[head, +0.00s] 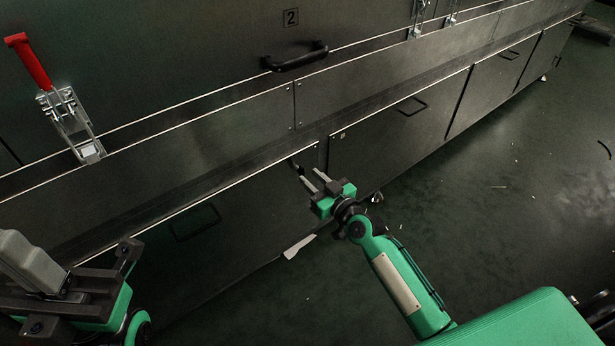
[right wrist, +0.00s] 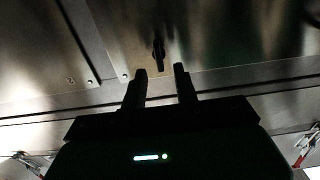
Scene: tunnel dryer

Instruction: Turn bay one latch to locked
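A small black latch handle (head: 297,165) sits on the dark lower panel, near the seam between two panels. It also shows in the right wrist view (right wrist: 158,52), just beyond my fingertips, standing roughly in line with the gap between them. I cannot read whether it is at locked. My right gripper (head: 312,180) is open and empty, with its two fingers pointing at the latch; it looks apart from the latch. The fingers also show in the right wrist view (right wrist: 160,72). My left gripper (head: 75,285) is at the lower left, partly cut off, away from the latch.
A red-handled toggle clamp (head: 66,115) stands out at the left; more clamps (head: 418,18) are at the top. A black bar handle (head: 295,57) is under the number 2. Recessed panel handles (head: 412,106) line the lower row. The floor (head: 480,200) at right is mostly clear.

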